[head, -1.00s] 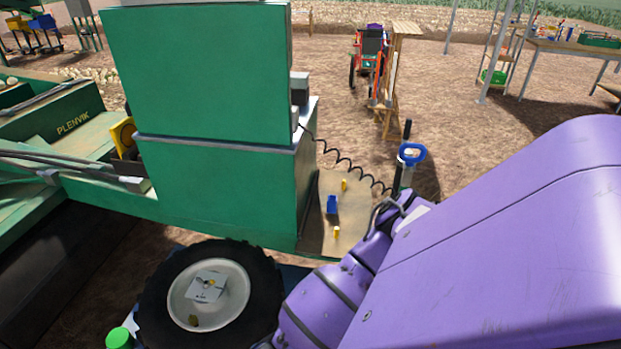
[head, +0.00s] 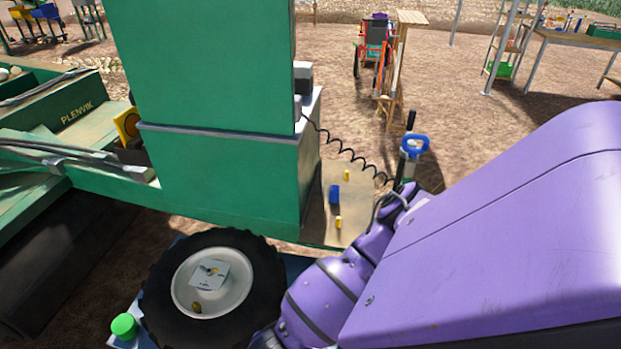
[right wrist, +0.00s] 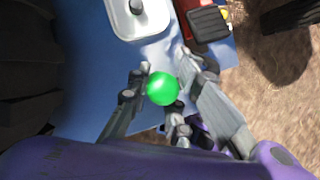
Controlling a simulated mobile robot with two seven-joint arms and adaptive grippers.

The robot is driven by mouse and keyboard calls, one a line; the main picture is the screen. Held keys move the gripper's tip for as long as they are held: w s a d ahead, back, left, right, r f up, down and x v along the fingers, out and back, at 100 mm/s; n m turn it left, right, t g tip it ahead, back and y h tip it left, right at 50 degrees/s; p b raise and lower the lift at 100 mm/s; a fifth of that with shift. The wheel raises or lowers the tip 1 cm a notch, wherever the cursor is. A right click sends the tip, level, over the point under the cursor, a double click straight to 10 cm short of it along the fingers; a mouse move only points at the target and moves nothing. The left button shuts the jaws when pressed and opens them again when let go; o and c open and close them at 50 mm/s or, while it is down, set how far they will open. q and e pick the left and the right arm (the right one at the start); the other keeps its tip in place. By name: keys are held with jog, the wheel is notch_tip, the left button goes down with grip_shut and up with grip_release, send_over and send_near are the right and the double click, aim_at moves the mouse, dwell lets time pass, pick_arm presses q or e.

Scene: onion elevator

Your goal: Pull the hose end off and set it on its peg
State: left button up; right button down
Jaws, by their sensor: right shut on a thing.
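A black coiled hose (head: 345,150) runs in the head view from the green machine (head: 215,180) down toward a blue-handled post (head: 414,147). Its far end is lost behind my right arm, so I cannot tell what it joins. Two yellow pegs (head: 338,222) and a blue block (head: 334,194) stand on a tan plate (head: 312,225). In the right wrist view my right gripper (right wrist: 168,88) is shut on a bright green round thing (right wrist: 162,88) above a blue surface. I cannot tell whether this belongs to the hose. My left gripper is out of view.
A large black-tyred wheel (head: 212,282) stands in front, with a green cap (head: 124,326) at its left. Bare soil lies beyond.

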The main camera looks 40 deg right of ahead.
jog(key=shift+f, duration=0.3)
jog(key=c, duration=1.5)
grip_release()
jog(key=shift+o, duration=0.5)
jog(key=shift+o, duration=1.4)
